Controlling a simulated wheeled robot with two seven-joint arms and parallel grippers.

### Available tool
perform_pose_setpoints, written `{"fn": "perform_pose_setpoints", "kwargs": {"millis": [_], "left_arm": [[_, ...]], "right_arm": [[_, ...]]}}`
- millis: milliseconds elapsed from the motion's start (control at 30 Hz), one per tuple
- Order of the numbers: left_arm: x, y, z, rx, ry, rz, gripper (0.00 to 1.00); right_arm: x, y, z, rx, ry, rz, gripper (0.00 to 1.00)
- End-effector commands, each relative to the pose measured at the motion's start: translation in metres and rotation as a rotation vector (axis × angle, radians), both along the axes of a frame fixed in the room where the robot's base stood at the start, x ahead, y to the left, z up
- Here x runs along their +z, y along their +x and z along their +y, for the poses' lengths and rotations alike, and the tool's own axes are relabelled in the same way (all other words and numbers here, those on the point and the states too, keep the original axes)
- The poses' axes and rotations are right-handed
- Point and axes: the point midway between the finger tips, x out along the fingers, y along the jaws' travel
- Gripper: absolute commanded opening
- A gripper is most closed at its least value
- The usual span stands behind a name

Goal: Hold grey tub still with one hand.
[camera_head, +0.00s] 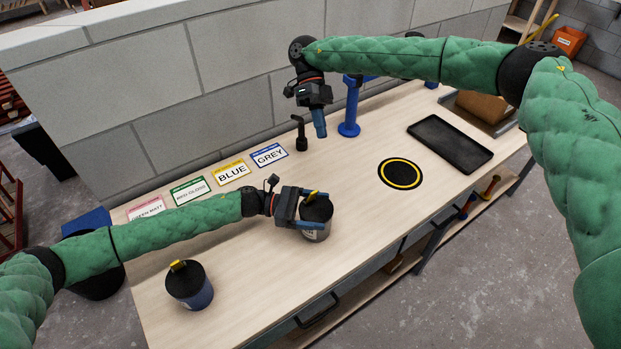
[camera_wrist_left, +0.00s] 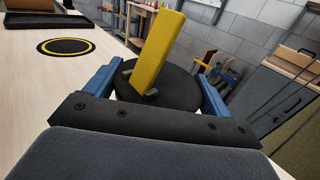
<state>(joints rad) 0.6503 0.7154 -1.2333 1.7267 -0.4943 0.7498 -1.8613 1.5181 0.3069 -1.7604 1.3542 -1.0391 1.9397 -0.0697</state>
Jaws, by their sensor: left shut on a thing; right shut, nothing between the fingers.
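The grey tub (camera_head: 317,232) stands upright on the bench, with a black lid and a yellow piece on top. My left gripper (camera_head: 312,209) is shut on it, a blue finger on either side. In the left wrist view the tub's black lid (camera_wrist_left: 158,88) and upright yellow piece (camera_wrist_left: 158,45) sit between the blue fingers. My right gripper (camera_head: 320,128) is shut and empty, pointing down above the back of the bench, well apart from the tub. The tub's label is mostly hidden.
A second tub (camera_head: 190,286), blue with a black lid, stands at the front left. Label cards, including GREY (camera_head: 269,155) and BLUE (camera_head: 232,173), lie along the back. A yellow-ringed black disc (camera_head: 400,173), a black tray (camera_head: 450,143) and a blue stand (camera_head: 349,128) are to the right.

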Motion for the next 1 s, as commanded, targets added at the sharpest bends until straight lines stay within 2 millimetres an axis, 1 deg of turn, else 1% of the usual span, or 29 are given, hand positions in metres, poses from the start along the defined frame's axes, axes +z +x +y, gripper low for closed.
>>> {"fn": "perform_pose_setpoints", "kwargs": {"millis": [167, 367, 700, 1000], "left_arm": [[0.000, 0.000, 0.000, 0.000, 0.000, 0.001, 0.44], [0.000, 0.000, 0.000, 0.000, 0.000, 0.001, 0.44], [0.000, 0.000, 0.000, 0.000, 0.000, 0.001, 0.44], [0.000, 0.000, 0.000, 0.000, 0.000, 0.001, 0.44]], "right_arm": [[0.006, -0.001, -0.001, -0.154, -0.089, -0.075, 0.00], [0.009, -0.004, 0.004, -0.381, -0.220, -0.162, 0.00], [0.009, -0.010, 0.021, -0.778, -0.458, -0.266, 0.00], [0.006, -0.011, 0.035, -1.139, -0.682, -0.319, 0.00]]}}
